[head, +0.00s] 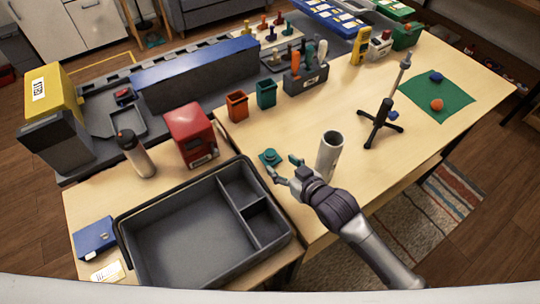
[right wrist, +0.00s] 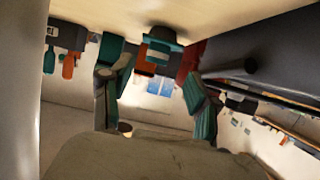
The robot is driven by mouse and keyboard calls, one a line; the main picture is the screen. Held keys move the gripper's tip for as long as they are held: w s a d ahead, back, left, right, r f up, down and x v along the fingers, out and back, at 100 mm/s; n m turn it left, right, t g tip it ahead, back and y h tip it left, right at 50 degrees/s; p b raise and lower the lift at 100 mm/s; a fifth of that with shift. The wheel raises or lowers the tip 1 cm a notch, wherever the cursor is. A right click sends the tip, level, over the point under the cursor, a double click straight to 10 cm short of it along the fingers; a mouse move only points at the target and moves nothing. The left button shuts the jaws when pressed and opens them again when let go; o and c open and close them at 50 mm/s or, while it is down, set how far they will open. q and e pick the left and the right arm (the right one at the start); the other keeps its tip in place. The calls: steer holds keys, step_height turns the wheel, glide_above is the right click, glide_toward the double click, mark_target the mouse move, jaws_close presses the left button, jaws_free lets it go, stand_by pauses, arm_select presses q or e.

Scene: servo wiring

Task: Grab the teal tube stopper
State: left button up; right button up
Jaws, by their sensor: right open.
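The teal tube stopper (head: 269,157) sits on the light wood table, just beyond my right gripper's fingertips in the head view. It has a round, wider part and a smaller part. My right gripper (head: 283,168) is open and empty, low over the table. In the right wrist view, which looks upside down, the teal stopper (right wrist: 163,38) shows ahead, between the two spread fingers (right wrist: 155,80) and apart from them. A grey-white tube (head: 329,155) stands upright just right of the gripper. My left gripper is not in view.
A dark divided tray (head: 180,244) lies close on the left. An orange cup (head: 237,106) and a teal cup (head: 266,94) stand behind the stopper. A black tripod stand (head: 379,125) is to the right. The table between stopper and cups is clear.

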mark_target(272, 155)
steer(key=shift+x, duration=1.05)
steer(key=shift+w+a+p, duration=0.2)
steer(key=shift+w+p, duration=0.1)
steer(key=shift+w, duration=0.15)
steer(key=x, duration=0.3)
steer(key=shift+w+a+r+p, duration=0.1)
steer(key=shift+w+p, duration=0.2)
steer(key=shift+p, duration=0.1)
steer(key=shift+w+a+f, duration=0.25)
steer(key=shift+w, duration=0.15)
steer(key=c, duration=1.1)
steer(key=shift+o, duration=0.2)
